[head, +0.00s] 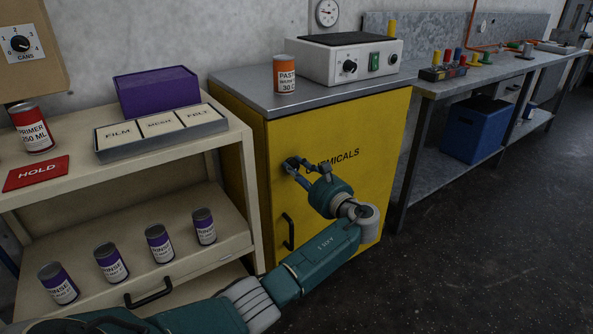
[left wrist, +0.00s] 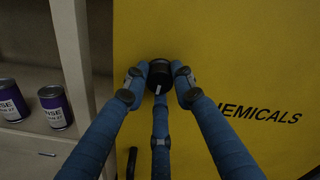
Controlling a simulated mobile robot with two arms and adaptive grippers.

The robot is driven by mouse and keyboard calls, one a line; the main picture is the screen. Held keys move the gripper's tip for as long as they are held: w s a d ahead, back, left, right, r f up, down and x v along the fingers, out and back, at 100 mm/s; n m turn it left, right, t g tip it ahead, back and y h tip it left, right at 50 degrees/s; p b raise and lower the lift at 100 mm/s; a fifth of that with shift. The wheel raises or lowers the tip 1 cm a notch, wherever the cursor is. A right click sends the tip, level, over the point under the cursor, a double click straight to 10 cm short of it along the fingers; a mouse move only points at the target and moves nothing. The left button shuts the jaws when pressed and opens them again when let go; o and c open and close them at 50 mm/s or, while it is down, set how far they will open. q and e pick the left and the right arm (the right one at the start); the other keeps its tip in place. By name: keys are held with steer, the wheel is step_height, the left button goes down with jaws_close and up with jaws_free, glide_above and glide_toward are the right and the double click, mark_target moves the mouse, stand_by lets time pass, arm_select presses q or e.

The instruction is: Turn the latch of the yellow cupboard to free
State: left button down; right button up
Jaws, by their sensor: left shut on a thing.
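The yellow cupboard (head: 370,125) stands in the middle of the head view, with CHEMICALS printed on its door. Its door also fills most of the left wrist view (left wrist: 240,60). A round black latch knob (left wrist: 159,72) sits on the door near its left edge. My left gripper (head: 292,163) is at the door's upper left, its fingers around the latch and shut on it. In the left wrist view its fingers (left wrist: 157,84) touch the knob from both sides and below. The latch is mostly hidden in the head view. My right gripper is not in view.
A black door handle (head: 288,231) is below the latch. A cream shelf unit (head: 247,165) with several purple-labelled cans stands close at left. An orange can (head: 286,74) and a white device (head: 342,62) stand on the cupboard. Floor (head: 470,250) at right is clear.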

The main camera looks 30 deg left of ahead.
arm_select(q)
steer(key=shift+n, duration=0.4)
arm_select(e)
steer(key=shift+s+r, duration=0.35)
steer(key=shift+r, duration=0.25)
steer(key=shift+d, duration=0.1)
arm_select(q)
steer(key=c, duration=1.4)
jaws_free()
steer(key=shift+c, duration=0.2)
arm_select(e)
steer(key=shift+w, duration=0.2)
arm_select(q)
steer(key=shift+d, duration=0.1)
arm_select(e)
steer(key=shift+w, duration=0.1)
arm_select(q)
steer(key=shift+s+d, duration=0.15)
steer(key=shift+d, duration=0.2)
steer(key=v, duration=1.1)
